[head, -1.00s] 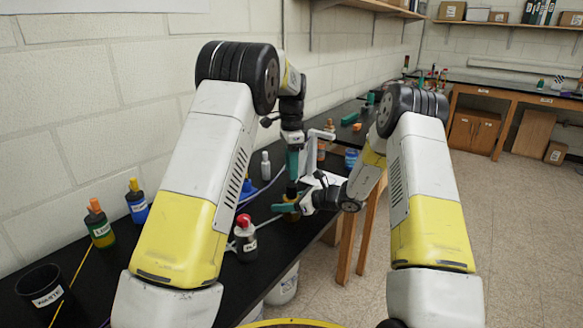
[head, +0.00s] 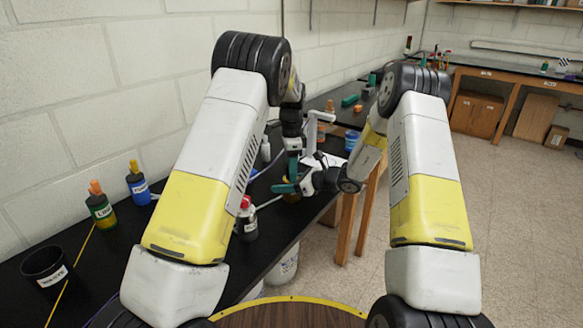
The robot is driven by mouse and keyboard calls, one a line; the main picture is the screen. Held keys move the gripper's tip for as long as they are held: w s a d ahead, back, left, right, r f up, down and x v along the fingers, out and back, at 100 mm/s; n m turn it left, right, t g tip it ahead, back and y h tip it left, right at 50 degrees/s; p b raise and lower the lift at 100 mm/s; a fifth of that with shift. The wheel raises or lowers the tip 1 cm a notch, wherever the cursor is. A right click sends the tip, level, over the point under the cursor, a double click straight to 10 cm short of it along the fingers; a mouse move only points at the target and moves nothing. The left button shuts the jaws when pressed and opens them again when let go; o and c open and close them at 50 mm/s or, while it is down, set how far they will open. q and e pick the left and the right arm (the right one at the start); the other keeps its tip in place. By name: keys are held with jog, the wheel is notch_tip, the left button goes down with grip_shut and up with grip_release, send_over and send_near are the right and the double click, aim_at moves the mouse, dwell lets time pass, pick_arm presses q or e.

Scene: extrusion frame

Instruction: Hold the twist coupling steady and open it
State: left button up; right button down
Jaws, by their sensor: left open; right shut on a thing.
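The twist coupling (head: 291,197) is small and mostly hidden; a dull yellow-brown part of it shows just below the teal fingers, over the black bench. My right gripper (head: 290,187) reaches in from the right, its teal fingers shut around the coupling. My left gripper (head: 293,172) points straight down from above, with teal fingers just over the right gripper and the coupling. It is open, though the gap between its fingers is hard to see. I cannot tell whether it touches the coupling.
The black bench (head: 130,235) runs along the white block wall. A red-capped bottle (head: 247,222) stands close to the grippers. A green bottle (head: 100,207), a blue bottle (head: 138,186) and a black waste cup (head: 46,267) stand at left. Open floor (head: 500,210) lies to the right.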

pick_arm(q)
grip_shut()
jog(key=n, duration=0.7)
jog(key=shift+n, duration=0.3)
jog(key=n, duration=0.6)
jog(key=shift+n, duration=0.3)
jog(key=n, duration=0.4)
jog(key=shift+r, duration=0.1)
jog(key=n, duration=0.3)
jog(key=shift+n, duration=0.3)
jog(key=shift+r, duration=0.2)
